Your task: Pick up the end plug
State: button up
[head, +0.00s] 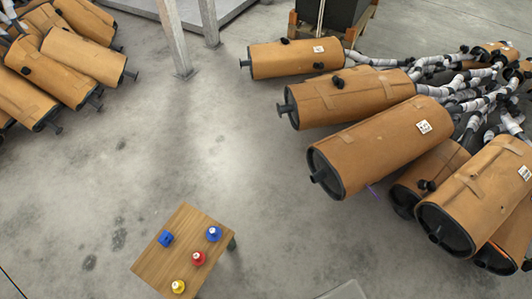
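A small wooden table (181,233) stands on the floor at the bottom of the head view. Several small coloured pieces sit apart on its top. A blue round piece with a pale top (213,233) is near the right corner. A red round piece with a pale top (197,258) is near the right edge. A yellow round piece with a pale top (178,286) is near the bottom. A blue blocky piece (165,239) is towards the left. I cannot tell which of these is the end plug. My gripper is not in view.
Large brown-wrapped mufflers (370,150) with pale wrapped pipes lie on the floor at the right. More mufflers (85,55) are piled at the upper left. Grey metal posts (174,38) and a dark bin on a wooden pallet (333,12) stand at the back. The central floor is clear.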

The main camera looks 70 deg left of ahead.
aim_at(214, 234)
jog(key=u, duration=3.35)
jog(key=k, duration=0.6)
jog(key=z, duration=0.95)
jog(key=i, duration=0.95)
jog(key=u, duration=0.45)
jog(key=i, duration=0.7)
jog(key=u, duration=0.85)
